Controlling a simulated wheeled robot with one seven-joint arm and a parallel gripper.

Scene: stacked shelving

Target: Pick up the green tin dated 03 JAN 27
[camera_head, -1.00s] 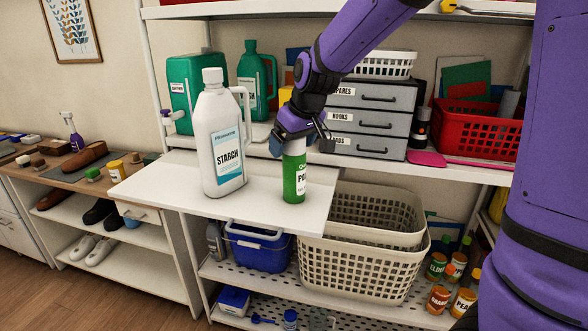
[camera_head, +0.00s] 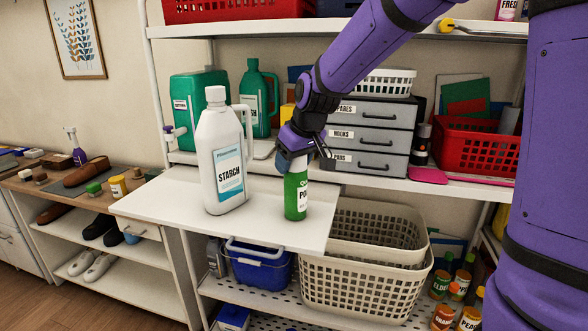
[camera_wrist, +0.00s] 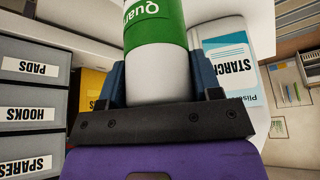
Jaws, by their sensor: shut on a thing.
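A green tin (camera_head: 296,197) with a white label reading "PO..." stands upright on the white pull-out board (camera_head: 150,205). My gripper (camera_head: 294,160) comes down from above and is shut around the white top of the tin. In the wrist view, the green tin (camera_wrist: 152,30) with the letters "Qua..." sits between the two fingers of my gripper (camera_wrist: 165,85). No date shows on the side I see. I cannot tell whether the tin's base touches the board.
A white starch bottle (camera_head: 222,160) stands left of the tin on the same board. Grey drawers (camera_head: 372,138) and a red basket (camera_head: 450,150) stand on the shelf behind. Beige baskets (camera_head: 365,285) and a blue tub (camera_head: 258,270) are below.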

